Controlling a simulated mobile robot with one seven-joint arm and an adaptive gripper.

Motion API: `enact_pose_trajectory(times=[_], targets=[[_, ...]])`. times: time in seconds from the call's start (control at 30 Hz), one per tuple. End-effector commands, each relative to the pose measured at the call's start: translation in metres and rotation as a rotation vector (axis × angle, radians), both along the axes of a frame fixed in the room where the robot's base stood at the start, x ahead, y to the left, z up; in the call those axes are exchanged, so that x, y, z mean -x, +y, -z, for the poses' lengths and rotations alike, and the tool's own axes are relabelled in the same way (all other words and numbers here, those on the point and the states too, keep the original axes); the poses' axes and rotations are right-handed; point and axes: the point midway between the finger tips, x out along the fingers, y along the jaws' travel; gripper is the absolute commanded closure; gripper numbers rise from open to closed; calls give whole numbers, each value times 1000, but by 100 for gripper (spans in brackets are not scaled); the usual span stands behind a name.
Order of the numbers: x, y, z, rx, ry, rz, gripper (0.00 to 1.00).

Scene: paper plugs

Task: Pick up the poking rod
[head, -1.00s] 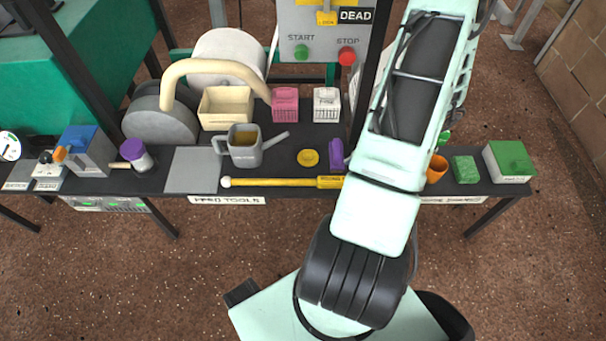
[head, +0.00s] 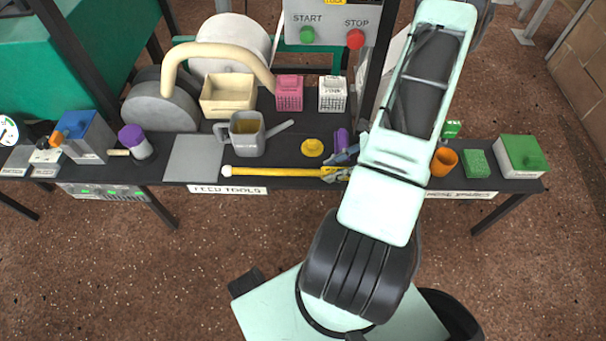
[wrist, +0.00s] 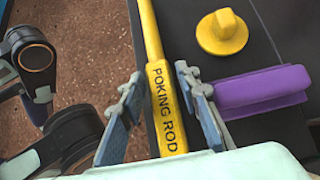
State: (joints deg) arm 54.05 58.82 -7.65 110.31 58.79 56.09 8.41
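The poking rod (head: 270,172) is a long yellow rod with a white ball at its left end. It lies along the front edge of the dark table. Its thicker labelled handle (wrist: 165,105) lies between the two blue fingers of my gripper (wrist: 159,80) in the wrist view. The fingers stand apart, one on each side of the handle, with a visible gap on both sides. In the head view my gripper (head: 346,163) is at the rod's right end, partly hidden by my arm.
A purple block (wrist: 262,92) lies close to the right finger, and a yellow knob (wrist: 222,34) is beyond it. A grey watering can (head: 247,136) stands behind the rod. An orange cup (head: 443,161) and a green sponge (head: 477,163) are to the right of my arm.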

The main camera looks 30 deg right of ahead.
Motion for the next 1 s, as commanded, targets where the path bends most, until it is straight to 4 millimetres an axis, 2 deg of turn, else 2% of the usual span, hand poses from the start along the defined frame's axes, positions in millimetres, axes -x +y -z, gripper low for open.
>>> enact_pose_trajectory(times=[0.03, 0.1, 0.33, 0.6, 1.0], targets=[[-3, 6, 8, -2, 1, -4, 70], [-5, 10, 12, -2, 2, -1, 70], [-6, 10, 11, -1, 1, 0, 71], [-6, 10, 11, 0, 1, -1, 100], [-6, 10, 5, 0, 1, -2, 100]])
